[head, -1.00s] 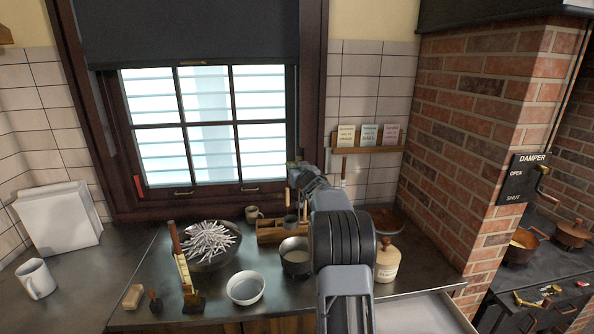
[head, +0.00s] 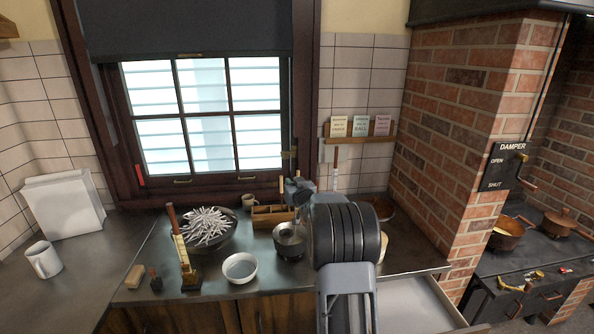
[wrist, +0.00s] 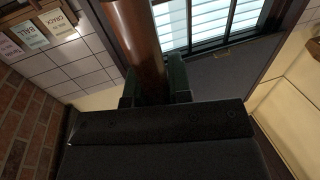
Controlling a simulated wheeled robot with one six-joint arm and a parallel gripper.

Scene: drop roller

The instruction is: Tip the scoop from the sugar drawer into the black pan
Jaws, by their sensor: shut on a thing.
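My gripper (wrist: 155,88) is shut on a brown, rounded handle (wrist: 137,45), seen in the wrist view; I take it for the scoop's handle. The scoop's bowl is out of the wrist view. In the head view my arm reaches over the counter and hides part of it. The small dark pan (head: 290,251) stands on the counter just left of my arm. A grey rounded shape (head: 287,233) shows at its mouth, perhaps the scoop; I cannot tell whether it is tipped or touching. The open pale drawer (head: 415,305) is at the lower right.
A white mug (head: 44,260) is far left. A brick pillar (head: 450,140) rises at right. Bare counter lies at left.

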